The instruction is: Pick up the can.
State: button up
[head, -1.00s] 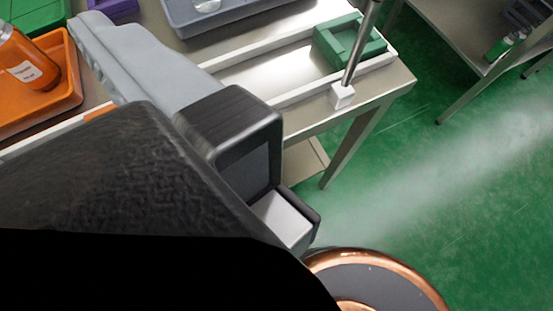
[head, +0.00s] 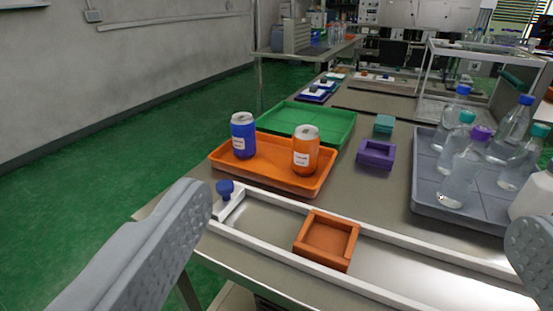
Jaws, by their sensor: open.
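Two cans stand upright in an orange tray (head: 290,185) on the bench: a blue can (head: 243,136) at the left and an orange can (head: 306,151) at the right. Both carry a white label and have a silver top. My gripper (head: 365,250) is open, with one grey finger at the lower left and the other at the right edge. Nothing is between the fingers at close range; the cans lie beyond them, apart from both.
A white-railed track in front holds an orange square holder (head: 327,240) and a blue knob (head: 225,188). A green tray (head: 330,118) lies behind. A purple block (head: 376,154) and a grey tray (head: 425,195) with several bottles stand right. Green floor is free at left.

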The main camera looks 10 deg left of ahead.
aim_at(243, 123)
jog(key=i+j+z, duration=0.1)
jog(key=j+z, duration=0.15)
jog(key=j, duration=0.65)
jog(key=j+z, duration=0.3)
jog(key=j, duration=0.6)
